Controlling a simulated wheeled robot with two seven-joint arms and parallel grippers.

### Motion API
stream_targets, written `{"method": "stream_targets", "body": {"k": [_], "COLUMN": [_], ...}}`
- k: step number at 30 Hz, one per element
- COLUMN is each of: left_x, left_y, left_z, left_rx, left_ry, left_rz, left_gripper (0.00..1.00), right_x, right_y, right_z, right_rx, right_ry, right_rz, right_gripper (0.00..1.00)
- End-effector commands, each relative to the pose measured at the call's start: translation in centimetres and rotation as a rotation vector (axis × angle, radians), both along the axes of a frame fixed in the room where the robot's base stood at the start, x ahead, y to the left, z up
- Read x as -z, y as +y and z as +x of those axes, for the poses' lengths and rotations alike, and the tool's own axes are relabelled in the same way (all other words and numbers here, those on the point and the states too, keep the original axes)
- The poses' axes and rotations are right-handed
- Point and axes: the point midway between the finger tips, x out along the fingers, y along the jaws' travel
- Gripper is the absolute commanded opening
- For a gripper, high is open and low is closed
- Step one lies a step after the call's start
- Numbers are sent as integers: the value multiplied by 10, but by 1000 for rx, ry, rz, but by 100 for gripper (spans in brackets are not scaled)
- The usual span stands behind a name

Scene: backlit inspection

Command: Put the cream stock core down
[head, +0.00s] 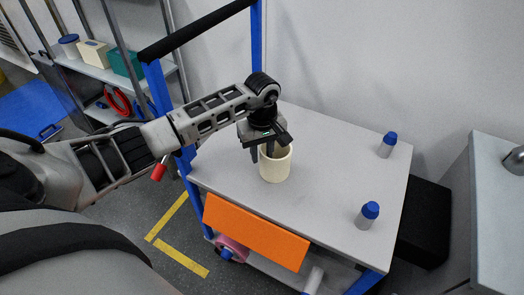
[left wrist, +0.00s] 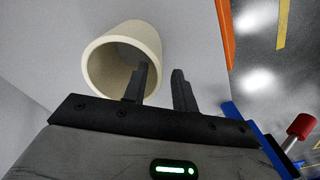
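The cream stock core (head: 275,168) is a hollow cylinder, upright and apparently standing on the grey cart top (head: 335,170) near its front left. In the left wrist view, the core (left wrist: 98,62) shows its open end towards me. My left gripper (head: 262,153) is right over its rim. In the left wrist view, one finger of the left gripper (left wrist: 161,78) is in the core's mouth and the other is outside its wall. A small gap shows between the outer finger and the wall, so the gripper looks open. My right gripper is out of view.
Two blue-capped grey bottles (head: 387,145) (head: 367,215) stand on the cart's right side. An orange panel (head: 255,231) hangs at the front edge. The cart's blue post and black handle (head: 195,32) rise at the left. The cart top between core and bottles is clear.

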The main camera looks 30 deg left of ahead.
Motion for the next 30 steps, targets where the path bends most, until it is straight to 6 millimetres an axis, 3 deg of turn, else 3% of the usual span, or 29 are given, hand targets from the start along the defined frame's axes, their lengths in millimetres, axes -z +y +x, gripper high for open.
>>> {"method": "stream_targets", "body": {"k": [5,12,18,26,29,30], "left_x": [-22,-75,-109,-122,-111,-104], "left_y": [1,1,0,-2,-21,-38], "left_z": [1,1,1,-1,-5,-9], "left_rx": [0,0,0,-1,-5,-13], "left_ry": [-5,-5,-3,1,7,13], "left_rz": [1,1,0,-7,-79,-140], "left_gripper": [28,28,28,28,28,28], "right_x": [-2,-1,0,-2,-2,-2], "right_y": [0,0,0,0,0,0], "right_z": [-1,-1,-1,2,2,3], "right_rx": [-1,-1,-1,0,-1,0], "right_ry": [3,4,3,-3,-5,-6], "right_rz": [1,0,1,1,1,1], "right_gripper": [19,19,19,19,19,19]}}
